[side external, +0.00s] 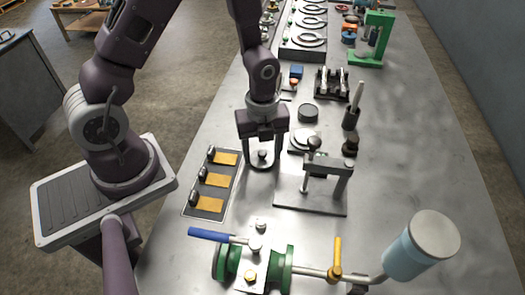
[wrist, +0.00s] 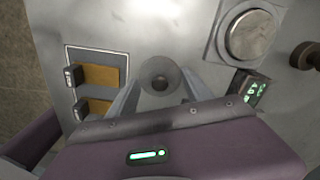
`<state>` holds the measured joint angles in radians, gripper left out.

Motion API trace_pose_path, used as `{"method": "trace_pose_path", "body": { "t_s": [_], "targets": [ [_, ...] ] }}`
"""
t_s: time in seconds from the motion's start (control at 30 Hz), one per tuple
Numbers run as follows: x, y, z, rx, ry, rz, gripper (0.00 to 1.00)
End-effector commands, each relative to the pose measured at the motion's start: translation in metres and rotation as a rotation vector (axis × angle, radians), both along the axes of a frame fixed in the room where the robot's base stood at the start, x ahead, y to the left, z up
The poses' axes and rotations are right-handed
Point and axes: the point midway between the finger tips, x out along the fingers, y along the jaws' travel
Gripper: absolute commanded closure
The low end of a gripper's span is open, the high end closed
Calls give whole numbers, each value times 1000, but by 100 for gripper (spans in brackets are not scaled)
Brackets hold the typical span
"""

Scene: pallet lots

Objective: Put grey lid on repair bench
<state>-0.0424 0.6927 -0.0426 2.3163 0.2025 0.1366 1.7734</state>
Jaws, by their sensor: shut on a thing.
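My gripper (side external: 262,163) is shut on a small round grey lid (side external: 262,155) with a dark knob, above the metal bench top (side external: 395,170). In the wrist view, the lid (wrist: 172,77) sits between the two fingers (wrist: 160,92), with its knob facing the camera. I cannot tell whether the lid's underside touches the bench. No surface is marked as the repair bench; the large metal bench top is the only bench under the gripper.
A panel with several yellow pads (side external: 213,182) lies left of the gripper. A scale (wrist: 250,35) and a small press stand (side external: 318,185) are to its right. A green-flanged valve pipe (side external: 285,265) is in front. The right side of the bench is clear.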

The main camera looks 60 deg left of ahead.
Motion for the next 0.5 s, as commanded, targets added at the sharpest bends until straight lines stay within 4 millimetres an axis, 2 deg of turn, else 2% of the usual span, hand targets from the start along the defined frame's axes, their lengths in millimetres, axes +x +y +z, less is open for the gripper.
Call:
{"method": "trace_pose_path", "body": {
  "t_s": [0.33, 0.37, 0.43, 0.5],
  "targets": [
    [1, 0, -4, 1, -1, 0, 80],
    [1, 0, -4, 0, -2, 0, 36],
    [1, 0, -3, 0, -2, 0, 22],
    [1, 0, -3, 1, -1, 0, 20]
  ]
}}
